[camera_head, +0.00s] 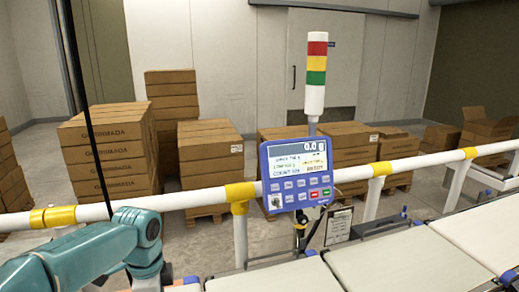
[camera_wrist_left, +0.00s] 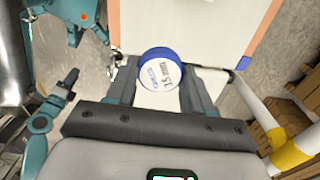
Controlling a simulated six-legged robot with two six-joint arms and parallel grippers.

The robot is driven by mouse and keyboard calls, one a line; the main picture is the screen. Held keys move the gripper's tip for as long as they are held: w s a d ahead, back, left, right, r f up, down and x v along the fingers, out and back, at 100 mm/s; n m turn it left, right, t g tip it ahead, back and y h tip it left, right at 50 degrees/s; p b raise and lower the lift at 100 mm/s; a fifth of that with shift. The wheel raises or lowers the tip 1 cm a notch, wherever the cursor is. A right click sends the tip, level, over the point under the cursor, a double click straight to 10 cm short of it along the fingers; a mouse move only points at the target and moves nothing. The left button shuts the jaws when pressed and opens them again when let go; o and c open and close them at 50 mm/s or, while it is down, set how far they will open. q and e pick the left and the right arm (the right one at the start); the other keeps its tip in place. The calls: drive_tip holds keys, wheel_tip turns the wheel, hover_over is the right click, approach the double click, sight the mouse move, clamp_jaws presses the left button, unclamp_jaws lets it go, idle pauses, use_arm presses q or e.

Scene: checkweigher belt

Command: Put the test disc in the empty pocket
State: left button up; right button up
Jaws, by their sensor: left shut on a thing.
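The test disc (camera_wrist_left: 158,72), a short round piece with a blue rim and a white face with printed text, shows in the left wrist view. My left gripper (camera_wrist_left: 158,88) is shut on it, one dark finger on each side. Below it lies a pale belt surface with an orange edge; I cannot tell the height of the disc above it. In the head view my teal left arm comes in at the lower left, and its gripper and the disc are out of the picture. The empty pocket shows in neither view. My right gripper cannot be made out.
In the head view, a blue display unit (camera_head: 297,172) reading 0.0 g stands below a signal tower (camera_head: 316,75). A white rail with yellow bands (camera_head: 420,163) runs behind the conveyor belts (camera_head: 400,262). Stacked cartons (camera_head: 105,150) stand beyond the rail. The visible belts are bare.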

use_arm(q)
drive_tip(key=s+d+f+n, duration=0.1)
drive_tip(key=d+f+n, duration=0.2)
drive_tip(key=n, duration=1.1)
wheel_tip(320, 180, down, 2)
drive_tip(key=shift+n, duration=0.4)
drive_tip(key=shift+s+d, duration=0.1)
